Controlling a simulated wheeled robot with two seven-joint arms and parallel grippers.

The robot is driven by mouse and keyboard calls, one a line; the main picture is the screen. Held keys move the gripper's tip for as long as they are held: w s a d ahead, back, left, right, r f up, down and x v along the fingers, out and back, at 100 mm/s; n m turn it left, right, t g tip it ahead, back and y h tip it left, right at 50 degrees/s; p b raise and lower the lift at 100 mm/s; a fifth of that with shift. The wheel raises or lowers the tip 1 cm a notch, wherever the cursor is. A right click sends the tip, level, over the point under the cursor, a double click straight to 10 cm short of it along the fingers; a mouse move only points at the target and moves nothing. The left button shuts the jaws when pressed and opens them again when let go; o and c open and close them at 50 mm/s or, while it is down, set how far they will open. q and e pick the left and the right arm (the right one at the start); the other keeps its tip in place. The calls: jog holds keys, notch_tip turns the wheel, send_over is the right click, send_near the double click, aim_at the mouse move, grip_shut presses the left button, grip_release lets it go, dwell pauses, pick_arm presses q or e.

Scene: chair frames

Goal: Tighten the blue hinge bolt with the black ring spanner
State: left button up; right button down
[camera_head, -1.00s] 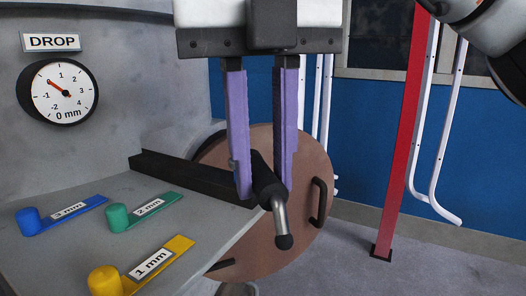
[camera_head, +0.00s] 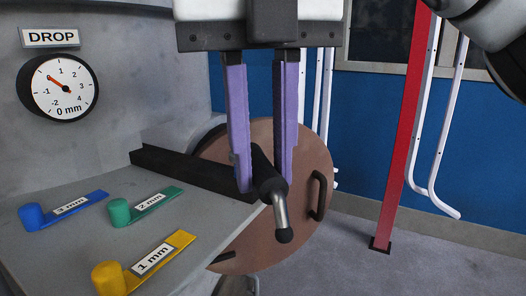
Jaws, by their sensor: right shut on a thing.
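My right gripper (camera_head: 262,186), with two purple fingers, comes down from the top middle. It is shut on a black cylindrical grip (camera_head: 265,176) with a bent metal end (camera_head: 280,210) and a dark round tip. The grip slants towards the camera in front of a brown disc (camera_head: 300,165); whether it touches the disc cannot be told. I cannot make out a ring on the held thing, so I cannot tell whether it is the black ring spanner. I cannot pick out a blue hinge bolt. My left gripper is not in view.
A grey bench (camera_head: 75,255) holds blue (camera_head: 62,210), green (camera_head: 145,206) and yellow (camera_head: 150,264) labelled tabs. A black bar (camera_head: 185,170) lies at its back edge. A dial (camera_head: 58,88) under a DROP sign (camera_head: 50,37) reads near 0. A red post (camera_head: 402,130) stands right.

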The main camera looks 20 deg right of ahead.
jog(key=shift+f, duration=0.15)
jog(key=shift+f+b, duration=0.8)
jog(key=shift+f, duration=0.1)
